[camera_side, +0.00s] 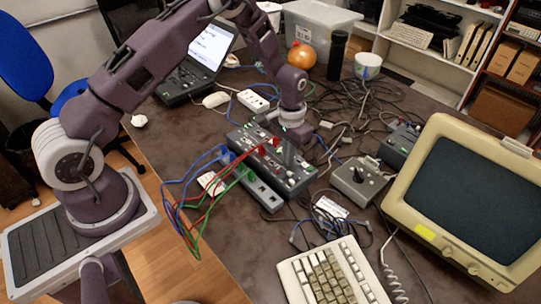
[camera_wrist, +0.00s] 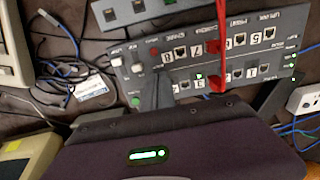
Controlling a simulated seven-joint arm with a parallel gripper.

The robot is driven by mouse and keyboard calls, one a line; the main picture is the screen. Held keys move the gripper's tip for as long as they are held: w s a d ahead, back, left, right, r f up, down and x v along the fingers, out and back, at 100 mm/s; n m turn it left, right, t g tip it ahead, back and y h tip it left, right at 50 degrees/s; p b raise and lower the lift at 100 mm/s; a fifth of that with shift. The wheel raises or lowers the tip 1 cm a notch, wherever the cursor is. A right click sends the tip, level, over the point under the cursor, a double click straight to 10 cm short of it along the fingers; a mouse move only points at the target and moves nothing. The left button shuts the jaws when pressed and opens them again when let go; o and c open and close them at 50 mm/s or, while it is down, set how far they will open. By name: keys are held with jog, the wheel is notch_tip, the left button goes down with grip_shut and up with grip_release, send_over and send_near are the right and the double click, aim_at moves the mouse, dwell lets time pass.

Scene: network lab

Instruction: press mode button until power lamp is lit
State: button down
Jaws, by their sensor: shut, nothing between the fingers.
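A dark device panel (camera_side: 298,178) lies on the desk in the side view, with numbered ports and red plugs. It fills much of the wrist view (camera_wrist: 222,48). My gripper (camera_wrist: 161,72) is shut and empty, pointing down over these controls; contact is not clear. In the side view my gripper (camera_side: 287,147) is over the panel.
Red, blue and green cables (camera_side: 205,180) loop off the panel's left end. A grey joystick box (camera_side: 358,182), a keyboard (camera_side: 328,275) and a monitor (camera_side: 465,205) stand to the right. Black cables (camera_side: 350,105) clutter the desk behind. Bare desk (camera_side: 225,245) shows in front.

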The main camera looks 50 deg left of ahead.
jog(key=shift+f, duration=0.3)
jog(key=shift+r, duration=2.5)
jog(key=s+d+r+t, duration=0.15)
jog(key=s+r, duration=0.45)
jog(key=r, duration=0.6)
jog(key=s+r+t, duration=0.2)
jog(key=s+r, duration=0.4)
jog(key=r, duration=0.6)
jog(key=s+r+t, duration=0.1)
jog(key=s+r, duration=0.1)
jog(key=s, duration=0.6)
jog(key=s+d+r+t, duration=0.1)
jog(key=s, duration=0.8)
jog(key=shift+s+r, duration=0.3)
jog(key=shift+r, duration=0.05)
